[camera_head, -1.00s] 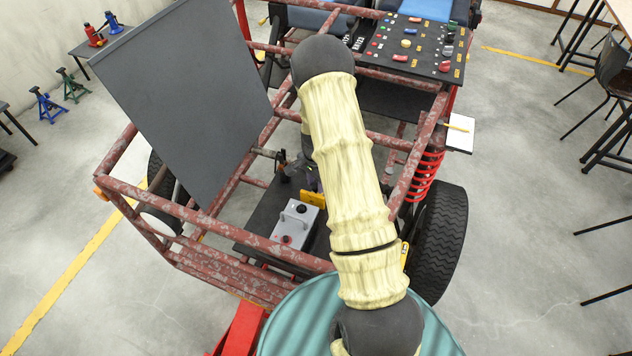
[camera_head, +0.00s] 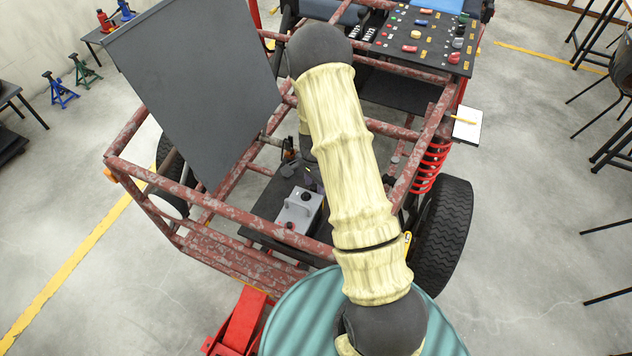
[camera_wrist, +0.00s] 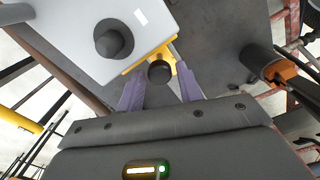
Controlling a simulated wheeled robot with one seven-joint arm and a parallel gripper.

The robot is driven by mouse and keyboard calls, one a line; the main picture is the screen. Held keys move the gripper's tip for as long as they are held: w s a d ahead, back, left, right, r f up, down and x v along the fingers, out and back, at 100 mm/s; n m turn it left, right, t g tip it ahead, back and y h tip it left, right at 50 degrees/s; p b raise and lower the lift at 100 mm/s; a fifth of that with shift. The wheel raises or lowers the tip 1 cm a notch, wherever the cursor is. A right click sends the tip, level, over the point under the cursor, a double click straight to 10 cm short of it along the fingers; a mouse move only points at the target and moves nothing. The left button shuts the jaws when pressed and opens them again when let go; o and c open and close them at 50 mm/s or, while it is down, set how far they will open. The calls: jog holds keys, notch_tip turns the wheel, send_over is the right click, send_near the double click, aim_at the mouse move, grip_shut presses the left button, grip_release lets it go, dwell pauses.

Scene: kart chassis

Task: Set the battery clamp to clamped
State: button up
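The battery (camera_head: 298,210) is a light grey box with dark round terminals, sitting on a dark tray inside the kart frame. It fills the upper left of the wrist view (camera_wrist: 80,30). The yellow battery clamp (camera_wrist: 137,66) lies along the battery's edge there, with a black round knob (camera_wrist: 159,72) at its end. My gripper (camera_wrist: 160,78) is open, its two purple fingers on either side of the knob. I cannot tell whether they touch it. In the head view, my arm covers most of the gripper and clamp.
Red rusty frame tubes (camera_head: 230,235) surround the battery bay. A large dark panel (camera_head: 205,85) stands at the left. An orange-and-black cylindrical part (camera_wrist: 270,68) sits to the right of my fingers. A teal drum (camera_head: 290,310) is at the front.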

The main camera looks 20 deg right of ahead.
aim_at(315, 186)
jog(key=shift+r, duration=0.15)
notch_tip(315, 186, up, 17)
jog(key=b, duration=0.1)
dwell(0.7)
jog(key=shift+r, duration=0.1)
jog(key=s+a+r+n+t, duration=0.1)
jog(key=s+a+r+n, duration=0.1)
jog(key=s+n, duration=0.4)
jog(key=s+a+r+n+t, duration=0.1)
jog(key=s+a+r+n, duration=0.2)
jog(key=s+n, duration=0.4)
jog(key=s+a, duration=0.1)
jog(key=s, duration=0.2)
jog(key=shift+a+r+n+t, duration=0.2)
jog(key=shift+a+n+t, duration=0.1)
jog(key=shift+a, duration=0.05)
